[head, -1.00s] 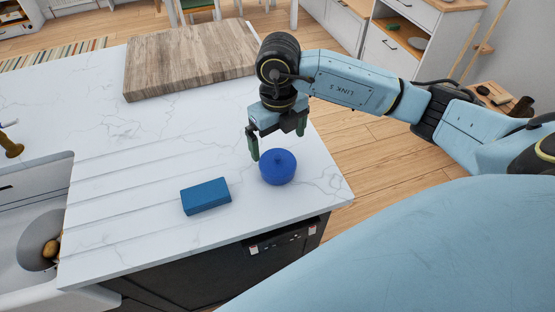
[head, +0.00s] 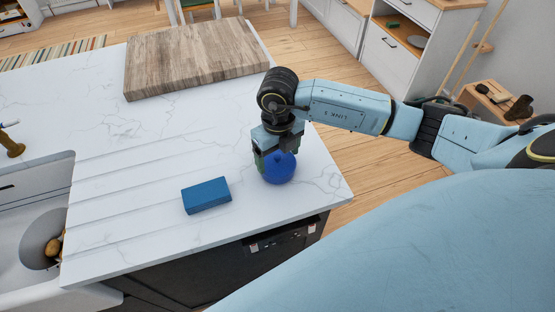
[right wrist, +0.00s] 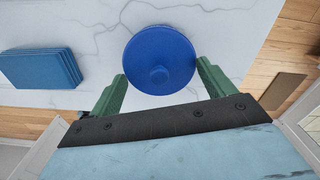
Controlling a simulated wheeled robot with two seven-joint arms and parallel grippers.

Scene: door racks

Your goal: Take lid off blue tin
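The blue tin (head: 278,168) stands upright on the white marble counter, near its right corner. Its round lid with a small knob (right wrist: 159,76) is on it, seen from above in the right wrist view. My left gripper is out of view.
A flat blue block (head: 206,195) lies left of the tin; it also shows in the right wrist view (right wrist: 38,68). A wooden board (head: 190,60) lies at the back of the counter. A sink (head: 40,235) is at the left. The counter edge is close to the tin.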

